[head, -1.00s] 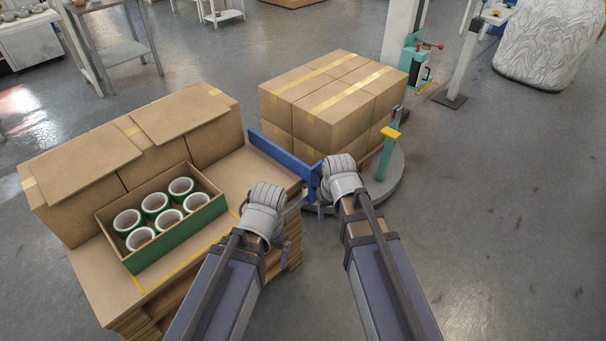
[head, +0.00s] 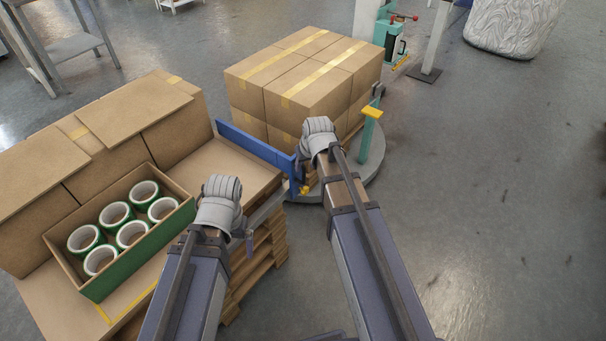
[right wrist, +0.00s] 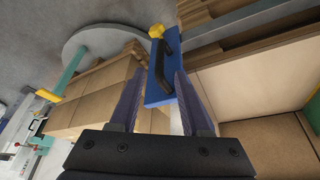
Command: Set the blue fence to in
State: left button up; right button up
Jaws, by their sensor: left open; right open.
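The blue fence (head: 255,145) stands upright along the edge between the carton-topped pallet and the round turntable in the head view. Its near end carries a yellow knob (head: 304,190). In the right wrist view the fence (right wrist: 158,92) shows with a black handle (right wrist: 168,58) and the yellow knob (right wrist: 156,31). My right gripper (right wrist: 160,80) is open; the fence end and handle appear between its fingers, with no clear contact. In the head view, my right gripper (head: 303,170) is at the fence's near end. My left gripper (head: 248,232) is open and empty, beside the pallet edge.
An open carton of green tape rolls (head: 120,225) sits on the left pallet, before larger cartons (head: 110,125). Stacked taped boxes (head: 305,85) stand on the turntable (head: 375,165).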

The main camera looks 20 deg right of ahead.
aim_at(304, 169)
jog(key=b+x, duration=0.4)
jog(key=x, duration=0.2)
jog(key=shift+b, duration=0.35)
jog(key=shift+s, duration=0.1)
grip_shut()
dwell(1.0)
